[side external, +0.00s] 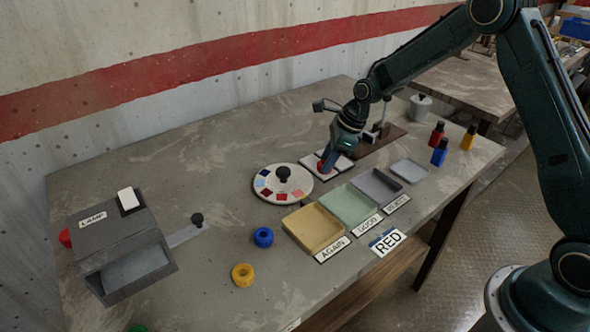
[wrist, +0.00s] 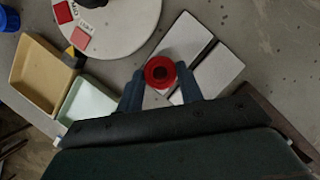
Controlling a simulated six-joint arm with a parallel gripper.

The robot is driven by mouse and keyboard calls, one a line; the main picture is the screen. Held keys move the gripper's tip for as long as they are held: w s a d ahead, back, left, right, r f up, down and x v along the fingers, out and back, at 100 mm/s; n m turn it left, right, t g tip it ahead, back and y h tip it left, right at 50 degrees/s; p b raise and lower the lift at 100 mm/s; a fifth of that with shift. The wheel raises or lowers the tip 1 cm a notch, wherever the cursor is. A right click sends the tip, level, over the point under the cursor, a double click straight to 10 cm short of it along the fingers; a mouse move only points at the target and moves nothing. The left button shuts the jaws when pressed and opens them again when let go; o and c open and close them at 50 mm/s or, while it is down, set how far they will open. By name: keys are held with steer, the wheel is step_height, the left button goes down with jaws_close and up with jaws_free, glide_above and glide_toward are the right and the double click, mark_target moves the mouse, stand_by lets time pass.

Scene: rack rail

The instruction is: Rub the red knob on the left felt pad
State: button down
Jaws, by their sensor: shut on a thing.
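The red knob (wrist: 160,72) is a round ring-like piece with a dark centre, held between the two fingers of my gripper (wrist: 160,78). In the side view, my gripper (side external: 325,160) points down with the red knob (side external: 321,166) at its tip. Two pale felt pads lie side by side. The left felt pad (wrist: 183,38), nearer the round dial, is under the knob; the other pad (wrist: 217,70) lies to its right. I cannot tell whether the knob touches the left pad. The fingers and knob hide part of it.
A round dial with colour patches (side external: 268,195) and a black knob stands close left of the pads. Yellow (side external: 314,245), green (side external: 350,219) and grey (side external: 362,181) trays lie in front. Blue (side external: 263,237) and yellow (side external: 242,275) knobs lie loose. A lamp box (side external: 115,240) stands left.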

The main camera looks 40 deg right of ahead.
steer(key=shift+w, duration=0.55)
steer(key=shift+w+f, duration=0.1)
steer(key=shift+w, duration=0.05)
steer(key=shift+w, duration=0.55)
steer(key=shift+w, duration=0.2)
steer(key=shift+w, duration=0.5)
steer(key=shift+w, duration=0.2)
steer(key=shift+w, duration=0.5)
